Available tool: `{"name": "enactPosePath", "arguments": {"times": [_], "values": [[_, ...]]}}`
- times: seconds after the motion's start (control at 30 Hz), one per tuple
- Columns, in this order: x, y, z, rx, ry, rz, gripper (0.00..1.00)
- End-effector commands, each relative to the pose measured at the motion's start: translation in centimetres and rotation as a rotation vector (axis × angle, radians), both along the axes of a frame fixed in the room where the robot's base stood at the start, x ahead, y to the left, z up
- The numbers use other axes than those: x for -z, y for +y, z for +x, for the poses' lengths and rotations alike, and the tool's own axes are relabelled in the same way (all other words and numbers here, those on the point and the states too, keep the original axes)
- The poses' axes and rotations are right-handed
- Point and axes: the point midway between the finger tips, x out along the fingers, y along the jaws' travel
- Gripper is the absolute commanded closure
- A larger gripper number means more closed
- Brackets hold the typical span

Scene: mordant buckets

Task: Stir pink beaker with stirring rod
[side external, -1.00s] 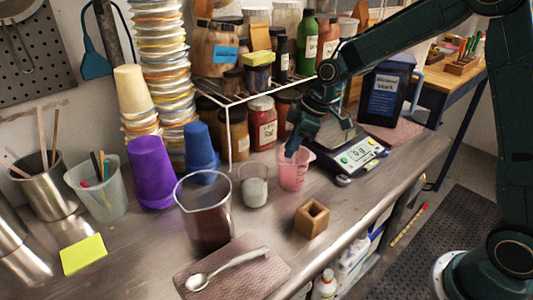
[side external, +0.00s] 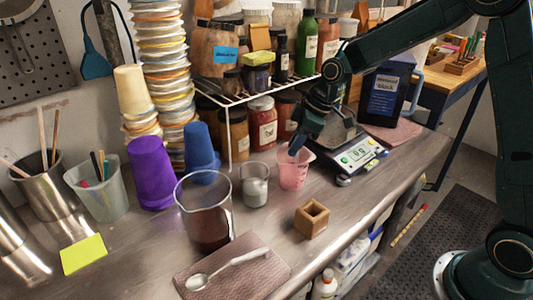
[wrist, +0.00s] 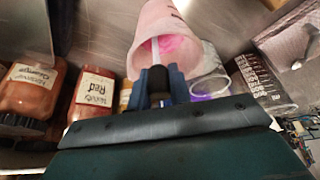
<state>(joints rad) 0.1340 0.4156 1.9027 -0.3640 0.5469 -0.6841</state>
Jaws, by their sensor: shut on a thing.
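The pink beaker (side external: 294,172) stands upright on the bench, between the glass of white powder and the scale. My gripper (side external: 297,148) is just above its rim. In the wrist view the gripper (wrist: 158,80) is shut on a thin pale stirring rod (wrist: 155,50). The rod's far end reaches into the beaker's mouth, with bright pink contents (wrist: 175,47) inside. The side view shows little of the rod, and its lower tip is hidden.
A small glass of white powder (side external: 254,188) and a wooden block holder (side external: 311,218) stand close by. The scale (side external: 357,155) is right of the beaker. A wire rack with jars (side external: 262,124) is behind. A large brown-filled beaker (side external: 205,215) stands left.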

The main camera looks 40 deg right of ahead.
Motion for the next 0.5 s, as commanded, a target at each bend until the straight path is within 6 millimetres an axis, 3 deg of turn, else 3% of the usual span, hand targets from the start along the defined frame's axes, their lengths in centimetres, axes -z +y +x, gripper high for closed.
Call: {"name": "enactPosePath", "arguments": {"times": [0.5], "values": [[0.0, 0.7, 1.2, -0.001, 0.0, 0.0, 1.0]]}}
